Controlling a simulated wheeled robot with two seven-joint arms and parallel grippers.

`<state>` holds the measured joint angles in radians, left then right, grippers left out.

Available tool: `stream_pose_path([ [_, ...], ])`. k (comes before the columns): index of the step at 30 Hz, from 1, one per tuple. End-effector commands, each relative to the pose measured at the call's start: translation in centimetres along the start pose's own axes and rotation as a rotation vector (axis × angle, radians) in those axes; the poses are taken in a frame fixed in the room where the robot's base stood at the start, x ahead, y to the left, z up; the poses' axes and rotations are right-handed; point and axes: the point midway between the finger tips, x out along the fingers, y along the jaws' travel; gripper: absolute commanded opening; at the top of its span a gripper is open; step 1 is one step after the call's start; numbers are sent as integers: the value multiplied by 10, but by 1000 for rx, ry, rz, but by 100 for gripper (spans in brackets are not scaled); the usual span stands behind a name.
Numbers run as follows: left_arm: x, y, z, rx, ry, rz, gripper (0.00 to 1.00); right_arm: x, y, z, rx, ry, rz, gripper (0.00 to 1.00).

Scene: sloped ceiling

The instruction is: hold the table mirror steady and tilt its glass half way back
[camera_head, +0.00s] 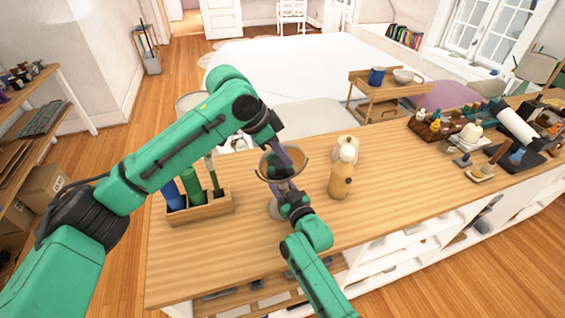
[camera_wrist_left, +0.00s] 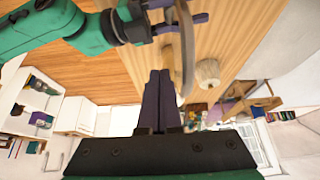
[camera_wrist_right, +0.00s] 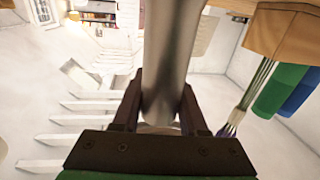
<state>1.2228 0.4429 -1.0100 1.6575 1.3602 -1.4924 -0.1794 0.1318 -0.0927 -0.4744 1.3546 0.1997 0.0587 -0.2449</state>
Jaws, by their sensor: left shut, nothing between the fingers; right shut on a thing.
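The table mirror (camera_head: 265,174), a round glass in a thin rim, stands on the wooden counter with its round base (camera_head: 274,209) partly hidden behind my right arm. My right gripper (camera_head: 284,190) is shut on the mirror's metal stem (camera_wrist_right: 168,70), which fills the space between its fingers in the right wrist view. My left gripper (camera_head: 288,160) is shut and empty at the glass, near its upper right part. In the left wrist view, its closed fingers (camera_wrist_left: 160,85) lie close beside the mirror rim (camera_wrist_left: 184,50), seen nearly edge-on; I cannot tell whether they touch.
A wooden caddy (camera_head: 205,212) with blue and green items stands left of the mirror. A tan bottle (camera_head: 341,180) stands close on the right, with a pale roll (camera_head: 347,142) behind it. Several brushes and tools crowd the counter's far right. The counter between is clear.

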Motion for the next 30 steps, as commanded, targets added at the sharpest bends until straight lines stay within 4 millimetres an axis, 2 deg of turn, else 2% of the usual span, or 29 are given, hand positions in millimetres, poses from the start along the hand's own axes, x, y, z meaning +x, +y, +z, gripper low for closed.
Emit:
stream_pose_path([
  [30,1,-16,0,-1,-1,-1,0,-1,0,3,-1,-7,-1,0],
])
